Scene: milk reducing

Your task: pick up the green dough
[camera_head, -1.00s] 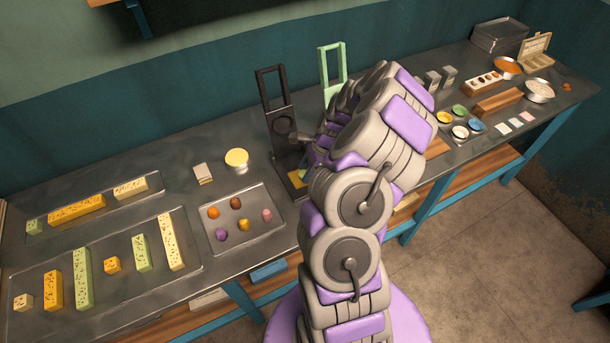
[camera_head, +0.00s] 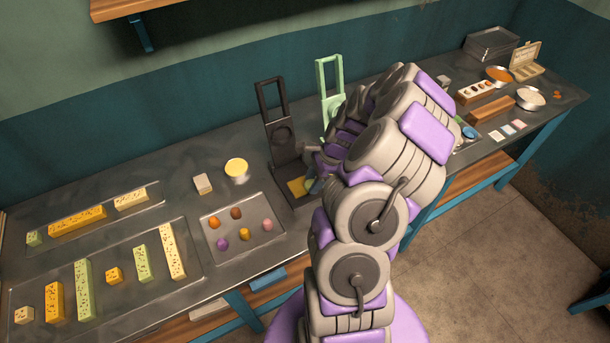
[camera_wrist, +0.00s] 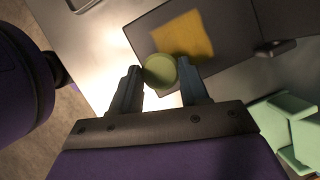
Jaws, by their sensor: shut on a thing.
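The green dough (camera_wrist: 160,71) is a small round lump between the fingertips of my gripper (camera_wrist: 159,77) in the wrist view. My gripper is shut on it, with one finger at each side. Behind it in that view lies a dark plate with a yellow square (camera_wrist: 184,36). In the head view my arm hides the dough and most of my gripper, which is beside the base of the black press (camera_head: 287,160). The yellow square also shows on that base (camera_head: 297,186).
A green press (camera_head: 328,80) stands behind my arm. A yellow-topped cup (camera_head: 236,170) and a pale block (camera_head: 203,184) stand left of the black press. Trays of speckled bars fill the left end.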

